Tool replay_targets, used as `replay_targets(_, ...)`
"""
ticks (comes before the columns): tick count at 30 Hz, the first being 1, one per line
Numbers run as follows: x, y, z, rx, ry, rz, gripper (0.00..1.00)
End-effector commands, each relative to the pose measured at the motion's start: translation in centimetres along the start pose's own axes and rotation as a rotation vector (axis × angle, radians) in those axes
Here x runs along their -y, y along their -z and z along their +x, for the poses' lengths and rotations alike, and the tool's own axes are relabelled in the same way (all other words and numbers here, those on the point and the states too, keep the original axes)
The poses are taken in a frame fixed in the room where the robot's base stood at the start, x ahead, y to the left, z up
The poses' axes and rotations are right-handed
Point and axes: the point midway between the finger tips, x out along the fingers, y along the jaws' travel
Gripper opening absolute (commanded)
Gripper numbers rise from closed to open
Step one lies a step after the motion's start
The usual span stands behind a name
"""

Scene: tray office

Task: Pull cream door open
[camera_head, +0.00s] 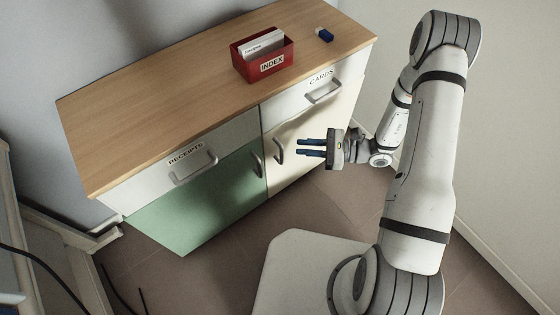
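The cream door (305,133) is the lower right front of the cabinet, below the CARDS drawer, and looks shut. Its grey vertical handle (279,151) is near the door's left edge. My gripper (299,147) is in front of this door, just right of the handle, with its blue fingers pointing left. The fingers are apart with a gap between them and nothing in it. The fingertips do not appear to touch the handle. My wrist hides part of the door's right side.
A green door (200,202) with its own handle (257,165) is to the left. Above the doors are the RECEIPTS drawer (135,194) and CARDS drawer (290,102). A wall is at right.

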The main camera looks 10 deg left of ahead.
Motion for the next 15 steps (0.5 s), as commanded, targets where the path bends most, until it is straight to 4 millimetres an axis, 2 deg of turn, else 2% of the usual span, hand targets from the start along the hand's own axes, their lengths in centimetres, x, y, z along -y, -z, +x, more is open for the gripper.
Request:
replay_targets(1,-0.3,3.3,0.3,0.016,0.049,0.042,0.17)
replay_targets(3,-0.3,5.9,0.4,0.029,0.110,0.083,0.17)
replay_targets(6,-0.4,8.5,0.5,0.041,0.176,0.123,0.17)
replay_targets(9,-0.5,9.9,0.5,0.046,0.215,0.145,0.17)
replay_targets(15,-0.2,10.4,1.8,0.047,0.229,0.153,0.17)
